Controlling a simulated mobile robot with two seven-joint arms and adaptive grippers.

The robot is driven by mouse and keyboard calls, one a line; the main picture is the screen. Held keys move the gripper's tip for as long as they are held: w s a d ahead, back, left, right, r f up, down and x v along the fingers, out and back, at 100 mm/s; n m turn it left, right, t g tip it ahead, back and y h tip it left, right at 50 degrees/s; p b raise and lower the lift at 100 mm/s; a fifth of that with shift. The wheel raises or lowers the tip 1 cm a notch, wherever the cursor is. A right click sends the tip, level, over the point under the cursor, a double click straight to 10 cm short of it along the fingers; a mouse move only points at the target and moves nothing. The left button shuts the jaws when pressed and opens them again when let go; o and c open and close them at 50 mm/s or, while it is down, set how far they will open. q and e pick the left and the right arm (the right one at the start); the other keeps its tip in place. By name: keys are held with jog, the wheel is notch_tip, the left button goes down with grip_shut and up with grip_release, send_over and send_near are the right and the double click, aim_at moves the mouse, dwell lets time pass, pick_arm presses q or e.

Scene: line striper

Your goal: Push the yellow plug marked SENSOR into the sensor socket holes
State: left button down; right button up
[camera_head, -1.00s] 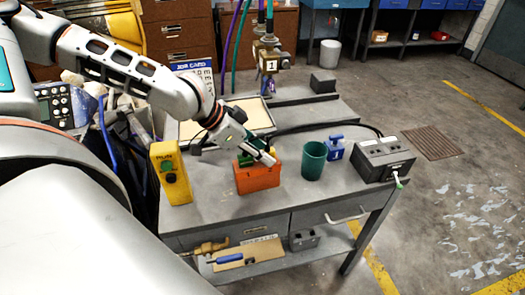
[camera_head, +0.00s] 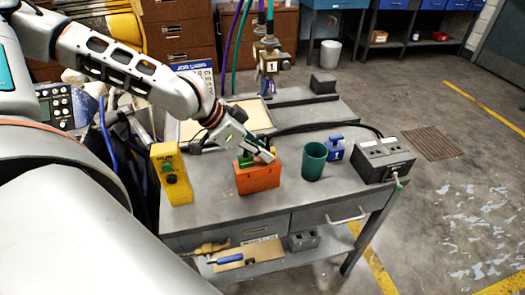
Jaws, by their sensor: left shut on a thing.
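My left gripper (camera_head: 262,151) is over the orange block (camera_head: 258,179) on the grey workbench (camera_head: 225,210). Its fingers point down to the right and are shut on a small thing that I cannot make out. A green piece (camera_head: 245,161) shows at the top of the orange block, right by the fingers. I cannot make out a yellow plug marked SENSOR or its socket holes. A dark grey box (camera_head: 384,160) with sockets or labels on its top stands at the right end of the bench. My right gripper is not in view.
A yellow control box (camera_head: 172,174) with a green button stands left of the orange block. A green cup (camera_head: 313,163) and a small blue item (camera_head: 335,148) stand to its right. A black cable (camera_head: 320,126) runs along the back. The bench's front is mostly clear.

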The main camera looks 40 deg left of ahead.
pick_arm(q)
jog(key=shift+r+p, duration=0.3)
jog(key=shift+r, duration=0.2)
jog(key=shift+r+p, duration=0.5)
jog(key=shift+r, duration=0.1)
jog(key=shift+r+p, duration=0.9)
jog(key=shift+r, duration=0.2)
